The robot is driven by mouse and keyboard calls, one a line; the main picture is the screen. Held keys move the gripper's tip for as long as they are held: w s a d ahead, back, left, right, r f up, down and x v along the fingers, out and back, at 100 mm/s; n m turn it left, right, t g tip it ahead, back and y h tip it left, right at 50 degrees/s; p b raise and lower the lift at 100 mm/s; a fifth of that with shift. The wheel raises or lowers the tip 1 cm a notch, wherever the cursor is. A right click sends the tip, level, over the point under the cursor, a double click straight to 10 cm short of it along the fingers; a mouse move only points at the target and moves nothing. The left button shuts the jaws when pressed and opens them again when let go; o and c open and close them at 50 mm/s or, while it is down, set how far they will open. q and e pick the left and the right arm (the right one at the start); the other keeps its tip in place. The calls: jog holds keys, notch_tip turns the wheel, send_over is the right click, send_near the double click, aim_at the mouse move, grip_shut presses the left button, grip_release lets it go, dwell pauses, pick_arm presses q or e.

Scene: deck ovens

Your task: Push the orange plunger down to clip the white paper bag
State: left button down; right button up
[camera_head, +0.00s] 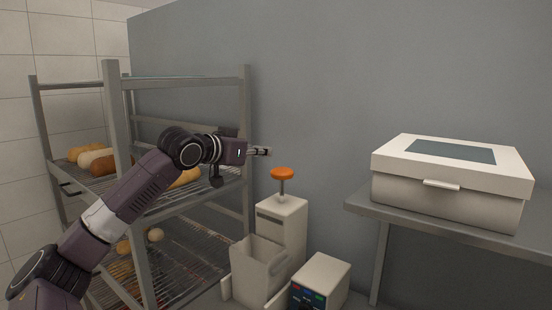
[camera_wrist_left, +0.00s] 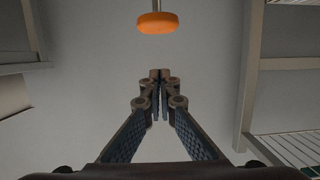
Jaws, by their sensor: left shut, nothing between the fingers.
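The orange plunger (camera_head: 282,173) is a round knob on a thin metal rod, standing raised above a cream clipping machine (camera_head: 284,225). The knob also shows at the top of the left wrist view (camera_wrist_left: 157,23). A pale paper bag (camera_head: 258,268), open at the top, stands against the front of the machine. My left gripper (camera_head: 266,151) is shut and empty. In the head view it is a little above and left of the knob, apart from it. The shut fingertips also show in the left wrist view (camera_wrist_left: 159,75). My right gripper is not in view.
A metal rack (camera_head: 248,150) with bread loaves (camera_head: 92,158) stands at the left, behind my left arm. A cream box with coloured buttons (camera_head: 322,282) sits right of the bag. At the right, a shelf (camera_head: 440,226) holds a large lidded cream box (camera_head: 448,205). A grey wall is behind.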

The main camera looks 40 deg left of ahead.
aim_at(276, 173)
pick_arm(q)
jog(key=p+x, duration=0.3)
jog(key=x, duration=0.2)
jog(key=shift+w+a+f+p, duration=0.15)
jog(key=shift+w+p, duration=0.1)
jog(key=shift+p, duration=0.15)
notch_tip(276, 173, down, 3)
jog(key=shift+w, duration=0.15)
jog(key=shift+f+b, duration=0.3)
jog(key=shift+f, duration=0.2)
